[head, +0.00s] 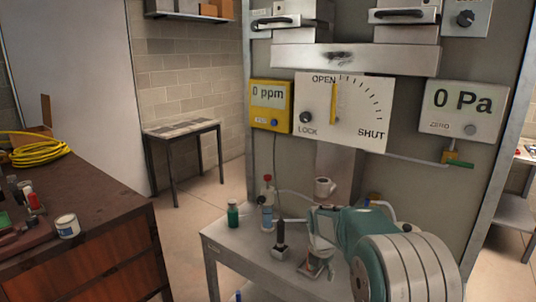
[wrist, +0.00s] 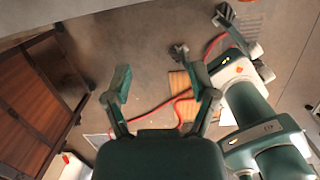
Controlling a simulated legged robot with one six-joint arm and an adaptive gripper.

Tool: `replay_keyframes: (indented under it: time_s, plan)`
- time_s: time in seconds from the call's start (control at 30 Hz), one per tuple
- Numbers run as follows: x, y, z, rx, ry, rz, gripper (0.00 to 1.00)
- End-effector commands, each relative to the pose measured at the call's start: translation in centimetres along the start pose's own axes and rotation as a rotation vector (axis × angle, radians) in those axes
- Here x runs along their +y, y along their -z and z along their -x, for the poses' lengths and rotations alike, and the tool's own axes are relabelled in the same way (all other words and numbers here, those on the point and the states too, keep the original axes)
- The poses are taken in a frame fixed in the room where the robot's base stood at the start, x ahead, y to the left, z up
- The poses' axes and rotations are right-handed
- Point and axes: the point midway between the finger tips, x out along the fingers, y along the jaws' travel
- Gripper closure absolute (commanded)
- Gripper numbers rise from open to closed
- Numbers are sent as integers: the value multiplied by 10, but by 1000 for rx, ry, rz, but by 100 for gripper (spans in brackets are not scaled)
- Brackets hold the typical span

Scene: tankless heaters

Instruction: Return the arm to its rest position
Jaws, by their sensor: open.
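My gripper (wrist: 159,72) shows in the wrist view with its two teal fingers spread apart and nothing between them. It points down over a brown-grey floor (wrist: 145,45). In the head view, a teal and silver part of my arm (head: 405,265) fills the lower right, in front of the small metal table and the panel. I cannot make out the fingers clearly in the head view. In the wrist view, teal and white links of mine stand to the right of the fingers.
A metal table (head: 222,246) holds a green bottle (head: 233,213) and other small items. Behind it stands a panel with an OPEN/SHUT dial (head: 343,110). A wooden cabinet (head: 90,240) is at left. A red hose (wrist: 150,111) lies on the floor.

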Motion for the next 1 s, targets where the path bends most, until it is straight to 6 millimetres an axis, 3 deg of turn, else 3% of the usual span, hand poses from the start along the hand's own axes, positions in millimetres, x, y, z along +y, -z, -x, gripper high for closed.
replay_keyframes:
  time_s: [0.47, 0.7, 1.0]
  plan:
    - [-37, 27, 76, -27, -67, -441, 26]
    - [-81, 65, 135, -23, -143, -888, 26]
    - [-141, 124, 181, 32, -246, -1467, 26]
